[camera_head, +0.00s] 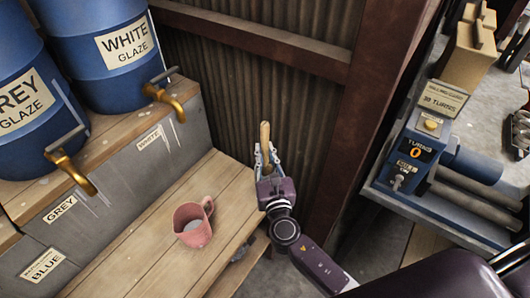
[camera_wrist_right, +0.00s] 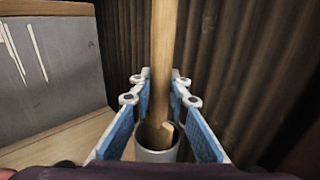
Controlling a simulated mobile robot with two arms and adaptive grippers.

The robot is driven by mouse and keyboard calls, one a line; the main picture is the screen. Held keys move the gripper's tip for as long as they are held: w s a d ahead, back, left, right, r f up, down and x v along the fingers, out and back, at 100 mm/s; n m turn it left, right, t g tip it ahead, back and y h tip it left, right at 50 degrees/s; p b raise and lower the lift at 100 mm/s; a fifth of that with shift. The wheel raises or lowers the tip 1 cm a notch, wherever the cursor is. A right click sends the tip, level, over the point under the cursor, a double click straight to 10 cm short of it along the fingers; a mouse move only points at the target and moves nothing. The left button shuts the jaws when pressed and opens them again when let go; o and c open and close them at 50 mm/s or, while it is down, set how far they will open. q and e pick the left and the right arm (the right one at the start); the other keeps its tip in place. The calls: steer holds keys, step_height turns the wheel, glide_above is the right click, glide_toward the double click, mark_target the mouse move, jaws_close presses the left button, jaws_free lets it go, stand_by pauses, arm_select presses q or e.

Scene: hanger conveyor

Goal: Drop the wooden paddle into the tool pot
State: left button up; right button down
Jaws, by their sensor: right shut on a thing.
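The wooden paddle (camera_head: 265,134) stands roughly upright at my right gripper (camera_head: 267,160), with its upper part showing above the fingers. In the right wrist view, the paddle's long shaft (camera_wrist_right: 163,50) passes between my right fingertips (camera_wrist_right: 161,80), which close on it from both sides. A grey cylindrical pot (camera_wrist_right: 155,155) shows below, between the blue finger pads. My left gripper is out of view.
A pink mug (camera_head: 192,226) stands on the wooden bench (camera_head: 150,255), left of my gripper. Blue glaze barrels (camera_head: 105,55) with brass taps stand at upper left. A corrugated wall (camera_head: 275,85) is close behind. A machine (camera_head: 412,150) with a "TURNS" display is right.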

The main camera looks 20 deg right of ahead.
steer(key=shift+f+b, duration=0.6)
steer(key=c, duration=1.8)
jaws_free()
steer(key=shift+c, duration=0.2)
steer(key=shift+r, duration=0.1)
